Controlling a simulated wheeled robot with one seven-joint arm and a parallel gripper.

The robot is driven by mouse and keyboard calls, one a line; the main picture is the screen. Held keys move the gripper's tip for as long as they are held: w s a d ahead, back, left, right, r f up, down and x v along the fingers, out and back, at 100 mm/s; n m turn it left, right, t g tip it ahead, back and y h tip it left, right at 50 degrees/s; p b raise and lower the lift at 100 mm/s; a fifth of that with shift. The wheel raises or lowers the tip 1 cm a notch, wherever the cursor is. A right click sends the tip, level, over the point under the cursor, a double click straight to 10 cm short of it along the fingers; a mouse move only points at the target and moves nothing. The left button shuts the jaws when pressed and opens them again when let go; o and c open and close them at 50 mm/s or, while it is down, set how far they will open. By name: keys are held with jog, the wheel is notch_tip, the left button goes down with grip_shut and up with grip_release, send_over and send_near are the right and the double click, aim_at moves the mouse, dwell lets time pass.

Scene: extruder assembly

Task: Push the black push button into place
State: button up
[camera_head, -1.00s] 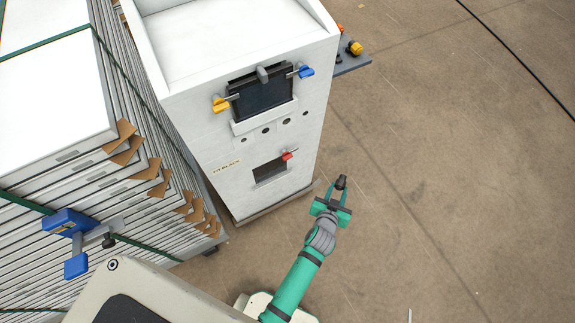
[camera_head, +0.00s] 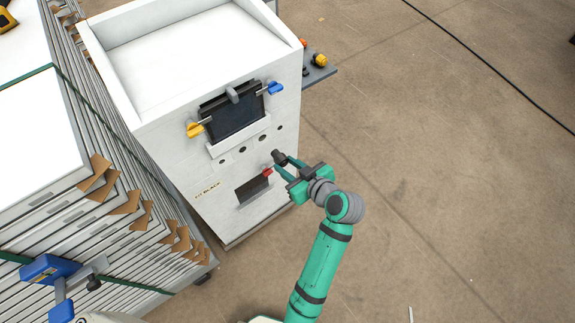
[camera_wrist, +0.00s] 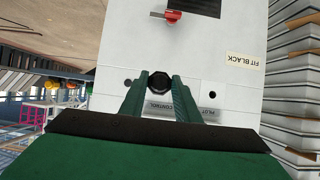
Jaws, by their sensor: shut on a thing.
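My gripper (camera_head: 283,163) is shut on the black push button (camera_head: 278,156). It holds the button out in front of the white cabinet's front face (camera_head: 215,173), just below the row of round holes, near the right-hand end of the row. In the wrist view the button (camera_wrist: 160,82) sits between the two green fingertips (camera_wrist: 160,88), facing the cabinet. A hole (camera_wrist: 127,83) shows to its left and another (camera_wrist: 212,95) to its right. The face directly behind the button is hidden, and I cannot tell whether the button touches it.
A red switch (camera_head: 267,171) beside a dark slot (camera_head: 251,190) is close to my fingers. Above the holes is a dark screen (camera_head: 236,115) held by yellow (camera_head: 195,130) and blue (camera_head: 275,88) clamps. Stacked white panels (camera_head: 110,235) stand to the left. Open floor (camera_head: 430,170) lies right.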

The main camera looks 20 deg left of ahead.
dwell(0.4)
jog(key=shift+w+a, duration=0.9)
jog(key=shift+a, duration=0.2)
jog(key=shift+w+a, duration=0.9)
jog(key=shift+a, duration=0.2)
jog(key=shift+w+a, duration=0.45)
jog(key=shift+a, duration=0.2)
jog(key=shift+w+a, duration=0.45)
jog(key=shift+a, duration=0.15)
jog(key=o, duration=1.1)
jog(key=shift+d, duration=0.1)
send_near(281, 156)
jog(key=w+a, duration=0.2)
jog(key=a, duration=0.1)
jog(key=shift+w+a+f, duration=0.3)
jog(key=shift+f, duration=0.1)
jog(key=shift+f, duration=0.1)
